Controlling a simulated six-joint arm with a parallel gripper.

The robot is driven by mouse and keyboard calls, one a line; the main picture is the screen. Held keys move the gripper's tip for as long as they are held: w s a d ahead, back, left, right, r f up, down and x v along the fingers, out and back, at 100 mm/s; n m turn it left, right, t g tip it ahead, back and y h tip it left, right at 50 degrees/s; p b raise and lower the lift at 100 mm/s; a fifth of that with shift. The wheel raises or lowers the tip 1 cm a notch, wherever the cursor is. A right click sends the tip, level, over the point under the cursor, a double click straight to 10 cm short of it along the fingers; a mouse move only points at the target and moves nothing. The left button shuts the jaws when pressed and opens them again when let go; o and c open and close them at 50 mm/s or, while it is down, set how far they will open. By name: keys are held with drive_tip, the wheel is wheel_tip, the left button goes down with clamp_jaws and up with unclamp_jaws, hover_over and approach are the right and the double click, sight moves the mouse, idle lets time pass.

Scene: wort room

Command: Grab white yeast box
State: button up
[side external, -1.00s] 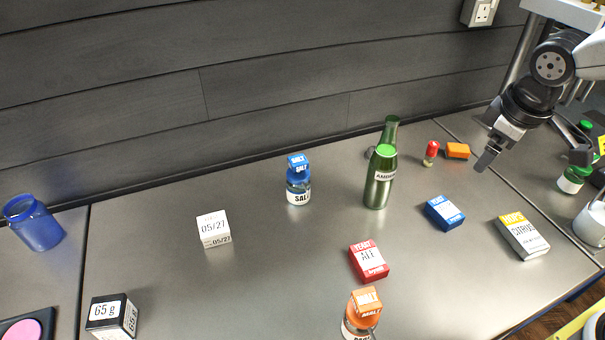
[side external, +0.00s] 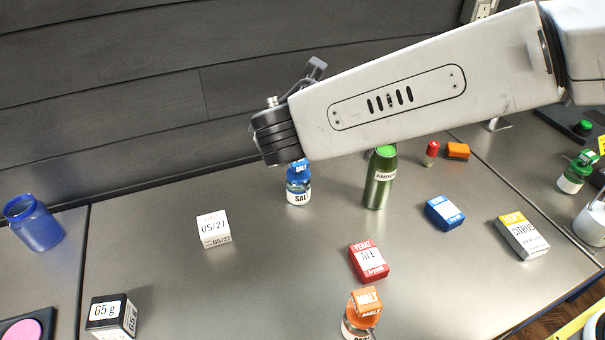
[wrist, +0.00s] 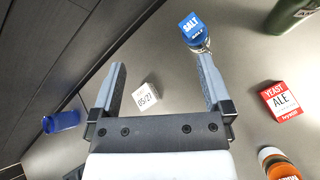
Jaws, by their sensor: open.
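The white box (side external: 214,228), printed 05/27, stands on the grey bench left of centre in the side view. Smaller print on it is too small to read. In the wrist view the white box (wrist: 146,97) shows between the two fingers of my gripper (wrist: 161,68), nearer the left finger. My gripper is open and empty, apart from the box. In the side view my gripper is mostly hidden behind my arm.
A blue salt shaker (side external: 298,185) stands right of the box, close to my right finger's line in the wrist view. A red yeast box (side external: 369,260), an orange malt shaker (side external: 361,315), a green bottle (side external: 381,180) and a black 65 g box (side external: 112,317) stand around. Bench near the white box is clear.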

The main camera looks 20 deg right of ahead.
drive_tip(key=s+a+f+n+t+y, duration=0.1)
drive_tip(key=s+a+n+t+y, duration=0.2)
drive_tip(key=a+n, duration=0.75)
drive_tip(key=m, duration=0.3)
approach(215, 235)
drive_tip(key=x, duration=0.3)
drive_tip(key=shift+w+a+r, duration=0.1)
drive_tip(key=shift+w+r, duration=0.1)
drive_tip(key=shift+w, duration=0.25)
drive_tip(key=shift+f, duration=0.35)
drive_tip(key=shift+w, duration=0.1)
drive_tip(key=shift+x, duration=1.25)
drive_tip(key=shift+f, duration=0.1)
drive_tip(key=shift+x, duration=2.55)
